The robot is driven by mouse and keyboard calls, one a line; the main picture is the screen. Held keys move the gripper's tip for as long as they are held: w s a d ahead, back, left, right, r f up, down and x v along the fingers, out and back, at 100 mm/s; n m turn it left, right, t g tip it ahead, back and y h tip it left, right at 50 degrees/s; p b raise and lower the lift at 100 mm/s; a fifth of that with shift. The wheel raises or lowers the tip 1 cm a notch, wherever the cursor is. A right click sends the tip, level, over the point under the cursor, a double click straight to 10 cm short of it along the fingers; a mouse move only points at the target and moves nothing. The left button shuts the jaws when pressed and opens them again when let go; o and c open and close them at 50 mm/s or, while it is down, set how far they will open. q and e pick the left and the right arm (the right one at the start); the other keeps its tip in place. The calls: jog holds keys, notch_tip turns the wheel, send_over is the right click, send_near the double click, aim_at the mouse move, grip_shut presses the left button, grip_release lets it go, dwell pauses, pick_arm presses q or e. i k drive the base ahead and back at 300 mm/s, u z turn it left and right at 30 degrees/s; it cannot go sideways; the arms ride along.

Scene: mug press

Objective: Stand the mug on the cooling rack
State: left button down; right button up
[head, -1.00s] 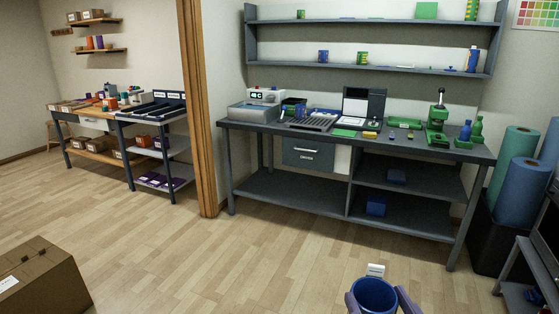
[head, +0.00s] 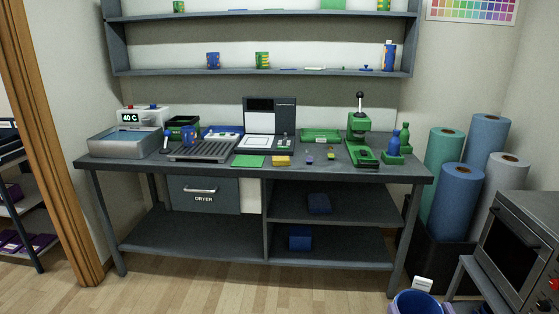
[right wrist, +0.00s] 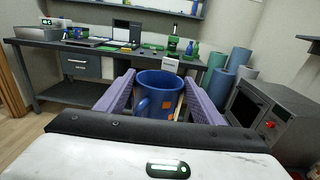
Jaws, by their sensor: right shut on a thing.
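A blue mug (right wrist: 155,90) with an orange patch is held upright between the purple fingers of my right gripper (right wrist: 157,88), which is shut on it. The mug (head: 416,304) also shows at the bottom edge of the head view, cut off by the frame. A grey slatted rack (head: 202,150), which looks like the cooling rack, lies on the left part of the workbench. The mug is well in front of the bench, apart from the rack. My left gripper is not in view.
The bench (head: 330,172) carries a bath with a 40 C display (head: 125,143) left of the rack, a blue cup-like thing (head: 190,135) by the rack, and a green press (head: 360,140) at right. An oven (head: 525,235) and several rolls (head: 461,195) stand right.

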aim_at(212, 153)
jog(key=u, duration=0.15)
jog(key=i, duration=1.6)
jog(key=u, duration=0.9)
jog(key=i, duration=1.1)
jog(key=u, duration=0.55)
